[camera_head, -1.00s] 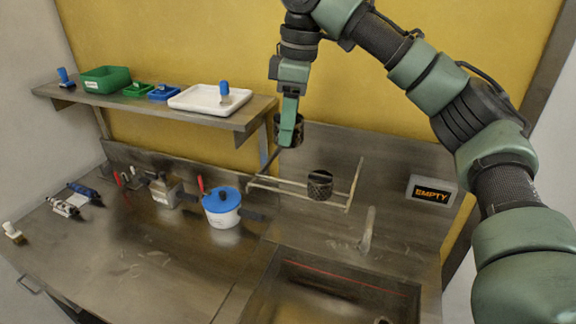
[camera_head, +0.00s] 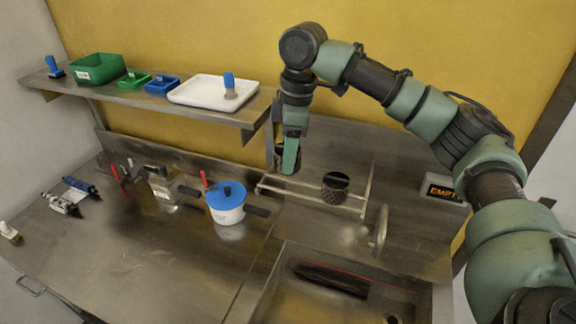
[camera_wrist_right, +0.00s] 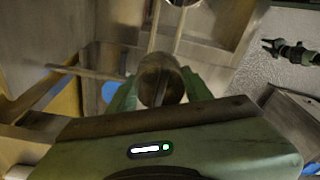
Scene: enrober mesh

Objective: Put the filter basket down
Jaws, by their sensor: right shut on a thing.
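My right gripper (camera_head: 290,164) is shut on a dark mesh filter basket (camera_head: 280,158), partly hidden by a green finger. In the head view they are over the left part of a wire rack (camera_head: 312,204) at the back wall. I cannot tell whether the held basket touches the rack. A second dark mesh basket (camera_head: 336,187) stands at the rack's middle. In the right wrist view the held basket (camera_wrist_right: 158,78) sits between the fingers, with the rack's rails (camera_wrist_right: 154,28) beyond it. My left gripper is not in view.
A shelf (camera_head: 238,122) with bins and a white tray (camera_head: 212,92) is left of the gripper. A blue-lidded pot (camera_head: 227,214) stands below it on the counter.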

